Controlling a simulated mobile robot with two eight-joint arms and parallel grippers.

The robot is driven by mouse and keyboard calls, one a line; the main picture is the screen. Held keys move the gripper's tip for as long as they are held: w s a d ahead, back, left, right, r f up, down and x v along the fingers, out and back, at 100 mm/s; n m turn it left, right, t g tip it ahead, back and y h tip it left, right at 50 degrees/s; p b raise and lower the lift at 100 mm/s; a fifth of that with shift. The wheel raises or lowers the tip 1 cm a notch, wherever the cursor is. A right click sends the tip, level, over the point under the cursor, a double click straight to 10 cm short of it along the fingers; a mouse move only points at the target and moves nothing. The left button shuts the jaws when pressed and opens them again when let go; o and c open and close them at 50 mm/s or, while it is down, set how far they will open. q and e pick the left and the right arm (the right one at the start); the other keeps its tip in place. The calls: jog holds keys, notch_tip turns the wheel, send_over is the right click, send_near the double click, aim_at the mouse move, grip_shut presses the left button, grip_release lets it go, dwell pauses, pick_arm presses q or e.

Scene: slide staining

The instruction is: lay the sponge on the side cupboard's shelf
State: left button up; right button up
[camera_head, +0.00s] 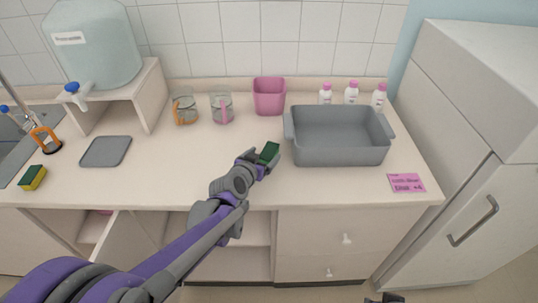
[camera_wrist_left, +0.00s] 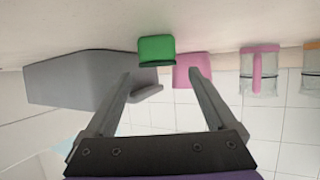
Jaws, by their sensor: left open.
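A green sponge (camera_head: 270,152) lies on the counter, left of the grey basin; it also shows in the left wrist view (camera_wrist_left: 157,49). My left gripper (camera_head: 257,162) is open with its fingertips close to this sponge. In the left wrist view the sponge is just beyond the gap between the fingertips (camera_wrist_left: 160,73), not clasped. A second sponge, yellow and green (camera_head: 33,177), lies at the counter's left end. Under the counter, open cupboard space with a shelf (camera_head: 257,232) shows, partly hidden by my left arm. A dark tip (camera_head: 385,298) at the bottom edge may be my right gripper.
The grey basin (camera_head: 340,155) stands right of the sponge, with a pink tub (camera_head: 269,97) and two glass jugs (camera_head: 221,108) behind. Several white bottles (camera_head: 351,93) line the wall. A tall white cabinet (camera_head: 480,120) stands at the right. The counter's front middle is clear.

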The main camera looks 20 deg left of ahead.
aim_at(269, 151)
pick_arm(q)
jog(key=x, duration=0.3)
jog(key=shift+w+d+f, duration=0.1)
jog(key=shift+w+f, duration=0.15)
jog(key=shift+f, duration=0.05)
grip_shut()
